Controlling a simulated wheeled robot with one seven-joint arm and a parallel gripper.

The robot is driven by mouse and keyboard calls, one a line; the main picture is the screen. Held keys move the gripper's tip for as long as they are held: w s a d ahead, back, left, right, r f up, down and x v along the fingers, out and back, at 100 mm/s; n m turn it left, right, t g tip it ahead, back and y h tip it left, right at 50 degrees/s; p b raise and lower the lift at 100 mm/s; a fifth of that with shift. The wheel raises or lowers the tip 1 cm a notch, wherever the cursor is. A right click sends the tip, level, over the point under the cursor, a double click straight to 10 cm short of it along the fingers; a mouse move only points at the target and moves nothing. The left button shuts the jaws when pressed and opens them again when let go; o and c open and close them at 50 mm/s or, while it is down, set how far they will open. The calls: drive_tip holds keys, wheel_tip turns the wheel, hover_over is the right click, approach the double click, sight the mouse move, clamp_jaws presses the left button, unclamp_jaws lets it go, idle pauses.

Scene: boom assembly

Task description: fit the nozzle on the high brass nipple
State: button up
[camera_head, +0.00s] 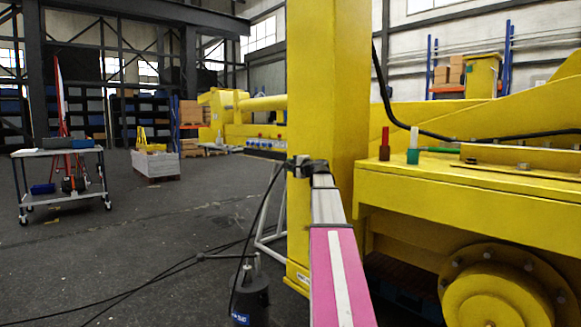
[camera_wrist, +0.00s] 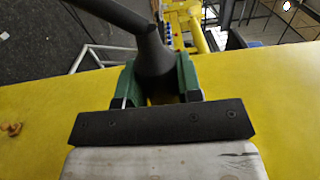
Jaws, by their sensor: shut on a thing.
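In the wrist view my gripper (camera_wrist: 159,84) has its green fingers shut around a dark, flared nozzle (camera_wrist: 152,55). A dark tube or hose runs from the nozzle towards the upper left. The nozzle's front end is hidden between the fingers. A small brass nipple (camera_wrist: 12,128) stands on the yellow surface at the left edge, apart from the nozzle. Whether it is the high one I cannot tell. In the head view my gripper (camera_head: 303,166) is small and dark, in front of the yellow post (camera_head: 327,95); no nipple is discernible there.
A black hose (camera_head: 263,205) hangs from near my gripper beside a black canister (camera_head: 250,298) on the floor. Red (camera_head: 384,143) and green (camera_head: 413,156) pieces stand on the yellow machine (camera_head: 460,190) at right. A cart (camera_head: 60,152) stands far left; floor between is mostly clear.

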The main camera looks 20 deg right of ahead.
drive_tip(key=shift+d, duration=0.1)
drive_tip(key=o, duration=1.1)
drive_tip(key=shift+s, duration=0.1)
drive_tip(key=v, duration=1)
drive_tip(key=shift+s, duration=0.3)
